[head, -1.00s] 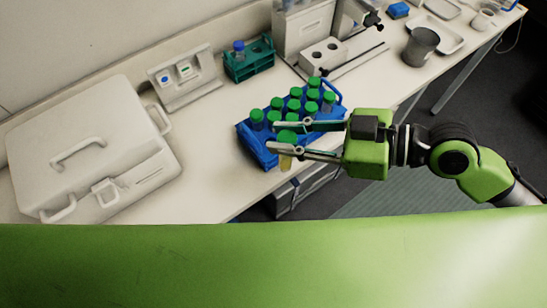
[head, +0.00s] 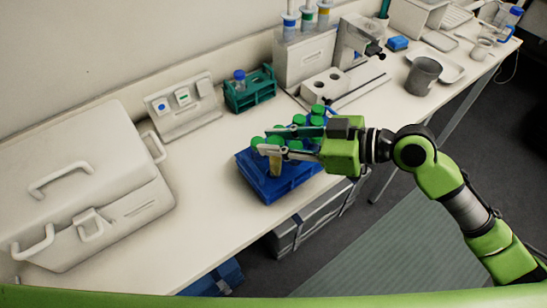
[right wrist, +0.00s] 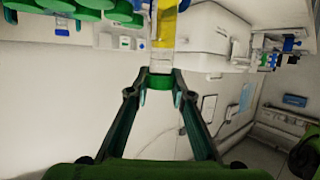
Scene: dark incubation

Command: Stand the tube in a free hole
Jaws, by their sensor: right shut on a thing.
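My right gripper (head: 268,141) comes in from the right and is shut on a tube (head: 275,165) with yellowish contents, held near its cap. In the right wrist view the tube's green cap (right wrist: 160,83) sits between the two fingertips (right wrist: 160,76), and the yellow part (right wrist: 165,25) runs off the top edge. The blue rack (head: 270,188) stands near the table's front edge and holds several green-capped tubes (head: 318,110). The held tube overlaps the rack in the head view; I cannot tell whether its lower end is in a hole. My left gripper is not in view.
A teal rack (head: 250,97) with a blue-capped tube stands behind. A white case (head: 90,190) fills the left of the table. A small panel stand (head: 184,106), a white block with holes (head: 325,84) and a grey cup (head: 423,76) stand farther back.

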